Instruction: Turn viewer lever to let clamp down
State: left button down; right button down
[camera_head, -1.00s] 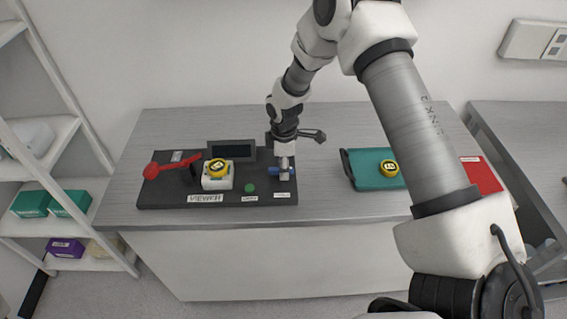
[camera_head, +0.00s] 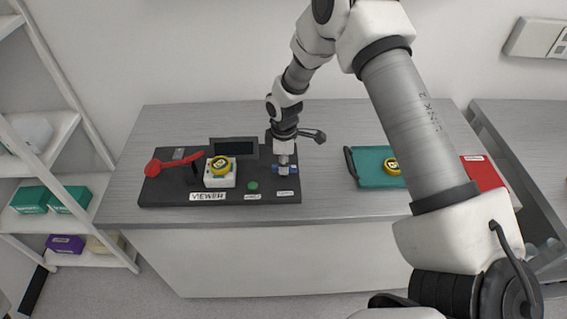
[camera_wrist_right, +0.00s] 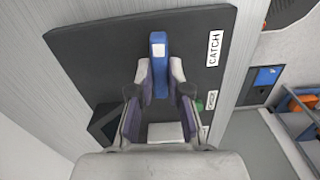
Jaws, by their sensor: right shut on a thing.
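The viewer is a dark base plate (camera_head: 170,198) on the bench, with a label reading VIEWER. A blue lever (camera_head: 278,169) sits at its right end, by a label reading CATCH in the wrist view. My right gripper (camera_head: 284,160) comes down from above and is shut on this lever; the wrist view shows the lever (camera_wrist_right: 158,50) between its fingers. The red clamp arm (camera_head: 178,163) is at the left, on a dark post, tilted with its right end higher. A yellow round piece (camera_head: 221,163) lies on a white block (camera_head: 219,181) beside it. My left gripper is out of view.
A dark screen (camera_head: 233,146) stands behind the block, and a green button (camera_head: 253,186) is between block and lever. To the right lie a teal tray (camera_head: 370,175) with a yellow round piece and a red pad (camera_head: 482,174). Shelves (camera_head: 65,185) stand at left.

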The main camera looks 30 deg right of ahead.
jog(key=m, duration=0.3)
jog(key=shift+s+f+m, duration=0.1)
jog(key=shift+s+m, duration=0.05)
jog(key=shift+m, duration=0.25)
jog(key=m+p, duration=0.1)
jog(key=m, duration=0.3)
jog(key=shift+m, duration=0.3)
jog(key=m+p, duration=0.1)
jog(key=m, duration=0.3)
jog(key=shift+s+m, duration=0.1)
jog(key=shift+m, duration=0.2)
jog(key=shift+f+m+p, duration=0.1)
jog(key=shift+m+p, duration=0.25)
jog(key=shift+m, duration=1.45)
jog(key=c, duration=1.1)
grip_release()
